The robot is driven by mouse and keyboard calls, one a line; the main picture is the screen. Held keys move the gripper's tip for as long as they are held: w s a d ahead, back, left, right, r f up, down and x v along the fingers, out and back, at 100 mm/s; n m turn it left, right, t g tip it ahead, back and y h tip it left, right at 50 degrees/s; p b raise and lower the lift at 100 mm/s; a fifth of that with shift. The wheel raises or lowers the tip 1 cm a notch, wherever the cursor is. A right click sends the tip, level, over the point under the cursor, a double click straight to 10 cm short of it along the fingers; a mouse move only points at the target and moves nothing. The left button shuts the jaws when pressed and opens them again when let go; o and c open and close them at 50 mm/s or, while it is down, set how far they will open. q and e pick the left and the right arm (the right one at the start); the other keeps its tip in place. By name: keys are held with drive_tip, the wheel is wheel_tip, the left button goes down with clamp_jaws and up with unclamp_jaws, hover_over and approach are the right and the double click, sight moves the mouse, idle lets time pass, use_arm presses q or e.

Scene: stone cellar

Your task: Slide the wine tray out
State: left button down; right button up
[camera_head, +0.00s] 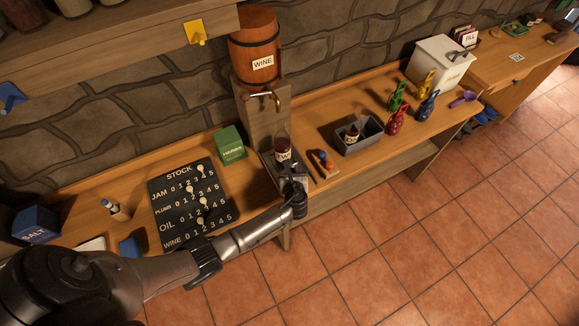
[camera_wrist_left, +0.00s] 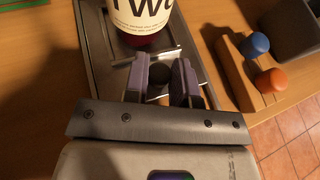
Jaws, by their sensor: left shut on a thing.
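The grey metal wine tray (camera_head: 266,162) sits on the wooden counter below the tap of the wine barrel (camera_head: 256,45). A dark bottle (camera_head: 282,150) stands upright on it; its label, partly cut off, reads "TWO" in the left wrist view (camera_wrist_left: 142,14). The tray (camera_wrist_left: 93,38) shows there with a dark round knob (camera_wrist_left: 159,73) at its near end. My left gripper (camera_head: 291,186) is at the tray's front end, its two purple-grey pads on either side of the knob, shut on it. The right gripper is not in view.
Right of the tray lies a wooden block with blue and orange knobs (camera_head: 323,161), close beside it. Beyond is a grey bin (camera_head: 361,143) with a bottle. Left are a green box (camera_head: 230,146) and the stock board (camera_head: 181,230). Floor in front of the counter is clear.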

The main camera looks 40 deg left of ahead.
use_arm(q)
drive_tip(key=s+d+p, duration=0.2)
drive_tip(key=s+d, duration=0.1)
drive_tip(key=d, duration=0.6)
drive_tip(key=shift+s, duration=0.3)
drive_tip(key=c, duration=1)
unclamp_jaws()
drive_tip(key=shift+a, duration=0.1)
drive_tip(key=p+v, duration=0.2)
drive_tip(key=v, duration=1.2)
